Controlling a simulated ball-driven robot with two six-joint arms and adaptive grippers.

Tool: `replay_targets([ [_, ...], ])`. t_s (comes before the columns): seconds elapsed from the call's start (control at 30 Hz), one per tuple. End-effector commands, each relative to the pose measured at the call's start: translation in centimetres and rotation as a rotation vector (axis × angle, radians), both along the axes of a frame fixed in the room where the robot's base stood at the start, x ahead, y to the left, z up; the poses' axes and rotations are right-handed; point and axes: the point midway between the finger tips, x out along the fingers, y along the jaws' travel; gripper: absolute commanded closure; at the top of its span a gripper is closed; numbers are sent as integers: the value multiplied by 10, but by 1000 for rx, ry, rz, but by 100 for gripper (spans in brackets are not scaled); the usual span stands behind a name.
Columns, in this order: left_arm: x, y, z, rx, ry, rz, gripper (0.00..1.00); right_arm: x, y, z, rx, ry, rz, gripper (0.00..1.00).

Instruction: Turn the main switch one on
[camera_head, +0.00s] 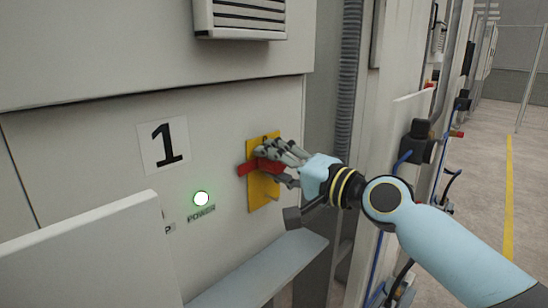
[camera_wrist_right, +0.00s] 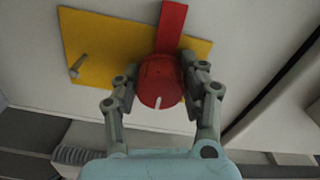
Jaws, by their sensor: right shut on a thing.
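The main switch is a red rotary handle (camera_head: 247,168) on a yellow plate (camera_head: 262,193), fixed to the pale cabinet wall beside the number 1 label. In the right wrist view the red knob (camera_wrist_right: 160,80) shows a white mark on its rim, and its red bar runs up over the yellow plate (camera_wrist_right: 98,45). My right gripper (camera_head: 280,165) is at the switch. Its fingers (camera_wrist_right: 155,100) are on both sides of the red knob, shut on it. In the head view the fingers hide part of the knob. My left gripper is not in view.
A round lamp (camera_head: 201,198) marked POWER glows green-white left of the switch. A pale ledge (camera_head: 262,270) lies below the switch, and a pale panel (camera_head: 95,255) stands at the lower left. A vent (camera_head: 240,18) is above. Open floor lies at the far right.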

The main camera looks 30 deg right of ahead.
Motion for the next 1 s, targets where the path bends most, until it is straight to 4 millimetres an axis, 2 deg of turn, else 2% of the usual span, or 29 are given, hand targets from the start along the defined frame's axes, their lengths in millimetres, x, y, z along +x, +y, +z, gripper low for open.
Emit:
replay_targets([
  [0.23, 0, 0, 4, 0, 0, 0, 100, 0, 0, 1, 60, 20, -1, 90],
  [0.7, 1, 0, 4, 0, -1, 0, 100, 0, 0, 0, 71, 24, -1, 90],
  [0.73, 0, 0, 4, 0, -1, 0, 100, 0, 0, 0, 71, 24, -1, 55],
  [0.9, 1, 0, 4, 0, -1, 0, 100, 0, 0, 0, 70, 24, -1, 34],
  [1.0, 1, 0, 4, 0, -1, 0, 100, 0, 0, 0, 70, 24, 0, 34],
])
